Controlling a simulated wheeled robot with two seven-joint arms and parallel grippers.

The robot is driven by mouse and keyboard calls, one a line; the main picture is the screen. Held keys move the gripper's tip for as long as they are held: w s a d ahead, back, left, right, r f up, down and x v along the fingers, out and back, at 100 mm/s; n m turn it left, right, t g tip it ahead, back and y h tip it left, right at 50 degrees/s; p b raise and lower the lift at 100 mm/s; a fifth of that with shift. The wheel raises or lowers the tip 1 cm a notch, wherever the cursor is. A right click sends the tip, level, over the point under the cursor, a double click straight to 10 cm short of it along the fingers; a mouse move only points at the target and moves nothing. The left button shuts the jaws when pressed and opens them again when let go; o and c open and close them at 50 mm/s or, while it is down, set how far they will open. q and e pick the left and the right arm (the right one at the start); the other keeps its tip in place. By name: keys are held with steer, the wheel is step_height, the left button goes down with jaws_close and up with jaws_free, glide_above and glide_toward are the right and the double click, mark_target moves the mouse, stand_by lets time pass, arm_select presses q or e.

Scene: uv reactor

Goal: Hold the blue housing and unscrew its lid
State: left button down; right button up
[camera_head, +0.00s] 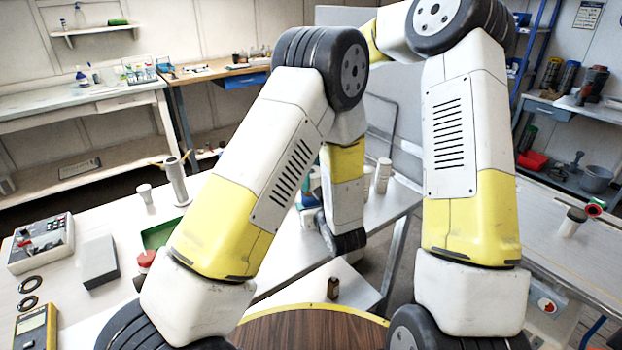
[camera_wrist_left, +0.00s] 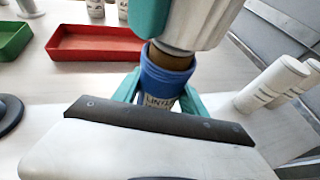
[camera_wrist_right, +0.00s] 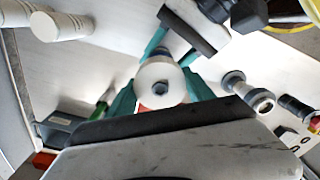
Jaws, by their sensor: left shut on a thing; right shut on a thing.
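The blue housing (camera_wrist_left: 165,82), which carries a printed label, stands between the teal fingers of my left gripper (camera_wrist_left: 160,90), shut on it. Above it is a white ribbed lid (camera_wrist_left: 192,22), with a brown band (camera_wrist_left: 170,58) showing between lid and blue rim. I cannot tell whether the lid still engages the threads. In the right wrist view the round white lid (camera_wrist_right: 160,82), with a dark centre, sits between the teal fingers of my right gripper (camera_wrist_right: 160,72), shut on it. In the head view my arms mostly hide both grippers and the housing.
A red tray (camera_wrist_left: 95,45) and a green tray (camera_wrist_left: 12,42) lie behind the housing in the left wrist view. White containers (camera_wrist_left: 272,84) stand to its right. In the head view, a control box (camera_head: 40,243) and grey block (camera_head: 100,262) lie on the left table.

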step_height(320, 180, up, 3)
steer(key=shift+f, duration=0.15)
arm_select(q)
steer(key=c, duration=0.6)
jaws_free()
steer(key=shift+o, duration=0.2)
